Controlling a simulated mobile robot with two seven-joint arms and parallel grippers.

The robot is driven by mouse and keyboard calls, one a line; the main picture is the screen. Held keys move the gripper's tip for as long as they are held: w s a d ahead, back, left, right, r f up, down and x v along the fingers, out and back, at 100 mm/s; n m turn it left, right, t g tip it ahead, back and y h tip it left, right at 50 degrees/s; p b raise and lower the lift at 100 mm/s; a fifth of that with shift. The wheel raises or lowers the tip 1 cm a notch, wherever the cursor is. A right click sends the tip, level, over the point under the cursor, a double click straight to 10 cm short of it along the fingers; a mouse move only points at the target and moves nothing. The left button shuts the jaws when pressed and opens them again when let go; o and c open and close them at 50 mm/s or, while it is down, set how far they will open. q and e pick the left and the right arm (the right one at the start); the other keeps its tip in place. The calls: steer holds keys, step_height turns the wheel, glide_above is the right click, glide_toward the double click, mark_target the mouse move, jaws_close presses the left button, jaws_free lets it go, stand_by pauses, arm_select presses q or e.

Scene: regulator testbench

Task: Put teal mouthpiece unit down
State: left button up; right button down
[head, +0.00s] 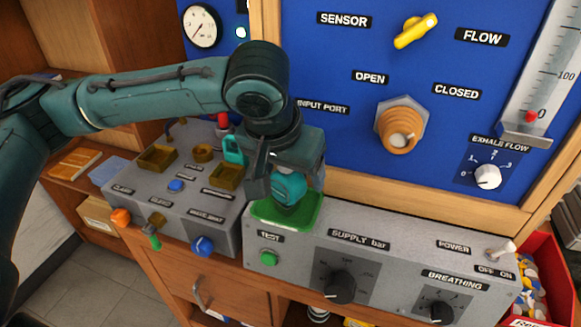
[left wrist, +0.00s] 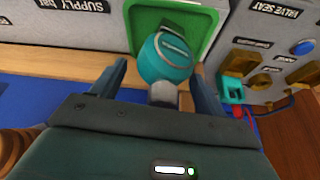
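The teal mouthpiece unit (head: 289,189) is a round teal body with a grey stub. It is at the green tray (head: 270,212) on the grey bench top. In the left wrist view the unit (left wrist: 166,62) shows against the green tray (left wrist: 143,14), its stub pointing toward my palm. My left gripper (head: 288,180) is around the unit, pointing down. In the left wrist view the fingers of my left gripper (left wrist: 158,82) stand apart, one on each side, with visible gaps to the unit. The unit's underside is hidden. My right gripper is not in view.
A grey box with brown trays (head: 158,158) and a small teal part (head: 233,149) stands left of the green tray. The blue panel (head: 340,60) rises close behind. A control box with knobs (head: 341,287) is in front. A red bin (head: 545,270) is at right.

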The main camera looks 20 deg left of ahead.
arm_select(q)
steer(key=shift+o, duration=0.2)
steer(key=shift+r, duration=0.2)
steer(key=v, duration=1.2)
steer(key=shift+p, duration=0.35)
steer(key=shift+f, duration=0.1)
